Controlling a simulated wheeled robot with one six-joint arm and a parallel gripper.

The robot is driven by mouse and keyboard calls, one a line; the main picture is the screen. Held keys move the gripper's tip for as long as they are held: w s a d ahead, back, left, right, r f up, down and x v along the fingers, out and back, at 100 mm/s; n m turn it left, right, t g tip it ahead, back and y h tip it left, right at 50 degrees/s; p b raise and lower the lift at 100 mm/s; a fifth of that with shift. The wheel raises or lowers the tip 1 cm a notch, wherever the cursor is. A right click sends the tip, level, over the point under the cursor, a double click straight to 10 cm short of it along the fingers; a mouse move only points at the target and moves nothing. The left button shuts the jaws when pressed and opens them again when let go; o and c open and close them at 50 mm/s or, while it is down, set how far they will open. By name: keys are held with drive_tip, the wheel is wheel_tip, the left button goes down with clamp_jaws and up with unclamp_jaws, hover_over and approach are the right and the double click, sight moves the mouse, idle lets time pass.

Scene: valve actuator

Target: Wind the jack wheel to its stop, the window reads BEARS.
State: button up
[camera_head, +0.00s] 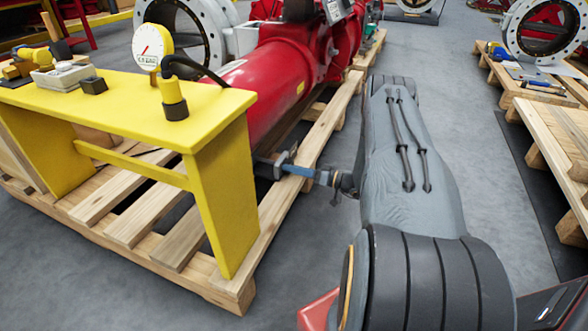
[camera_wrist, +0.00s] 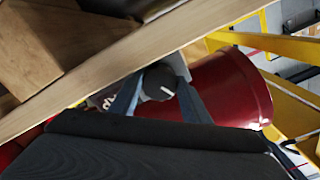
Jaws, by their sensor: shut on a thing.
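My gripper (camera_wrist: 158,90) has its two blue-grey fingers closed on either side of a dark round knob (camera_wrist: 158,81) with a pale mark on its face. The knob seems to be the jack wheel or part of it; its far side is hidden. In the head view my gripper (camera_head: 300,171) reaches left from my arm to a grey block (camera_head: 275,164) beside the yellow stand's right leg, below the red actuator cylinder (camera_head: 255,92). A white dial (camera_head: 151,47) with a red needle stands on the yellow stand (camera_head: 130,115). The lettering in its small window is too small to read.
The stand and actuator rest on a wooden pallet (camera_head: 235,283); its timber is close to my gripper. A yellow-and-black post (camera_head: 173,98) with a cable and small tools stand on the yellow top. More pallets (camera_head: 560,150) lie at right.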

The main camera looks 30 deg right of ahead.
idle(0.3)
drive_tip(key=o, duration=1)
drive_tip(key=shift+o, duration=0.2)
